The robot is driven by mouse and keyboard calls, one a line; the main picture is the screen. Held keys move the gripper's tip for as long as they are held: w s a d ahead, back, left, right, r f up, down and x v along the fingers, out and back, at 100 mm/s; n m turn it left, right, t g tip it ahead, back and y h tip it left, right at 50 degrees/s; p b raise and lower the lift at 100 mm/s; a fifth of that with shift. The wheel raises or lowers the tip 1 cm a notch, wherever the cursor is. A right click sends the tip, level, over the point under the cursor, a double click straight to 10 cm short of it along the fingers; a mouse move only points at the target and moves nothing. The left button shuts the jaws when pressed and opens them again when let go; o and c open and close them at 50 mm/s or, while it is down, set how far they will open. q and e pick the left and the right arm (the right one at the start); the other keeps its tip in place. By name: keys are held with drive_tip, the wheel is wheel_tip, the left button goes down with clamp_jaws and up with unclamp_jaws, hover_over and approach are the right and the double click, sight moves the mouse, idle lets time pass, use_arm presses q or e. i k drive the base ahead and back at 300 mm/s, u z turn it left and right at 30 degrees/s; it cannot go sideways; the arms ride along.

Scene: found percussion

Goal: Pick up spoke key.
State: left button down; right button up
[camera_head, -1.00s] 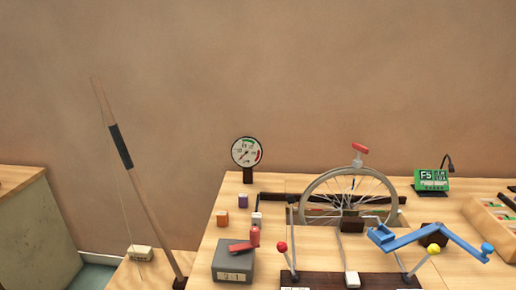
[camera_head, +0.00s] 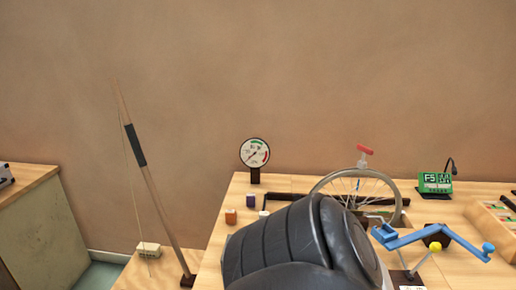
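Two red pieces could be the spoke key, and I cannot tell which it is. One red piece (camera_head: 365,150) sits on a small grey mount at the top of the spoked wheel (camera_head: 318,186). The other, on a grey box at the bench's front left, showed earlier and is now hidden behind a large dark ribbed part of my arm (camera_head: 285,245). Neither gripper's fingers show, so I cannot see what they hold.
A dial gauge (camera_head: 254,153) and small blocks (camera_head: 231,216) stand on the bench's left side. A blue crank (camera_head: 425,238) and a green display (camera_head: 434,184) are at right. A tall pole (camera_head: 155,190) leans at left. My arm covers the front middle.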

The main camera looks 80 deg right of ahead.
sight(362, 164)
drive_tip(key=k, duration=1.35)
drive_tip(key=z, duration=0.15)
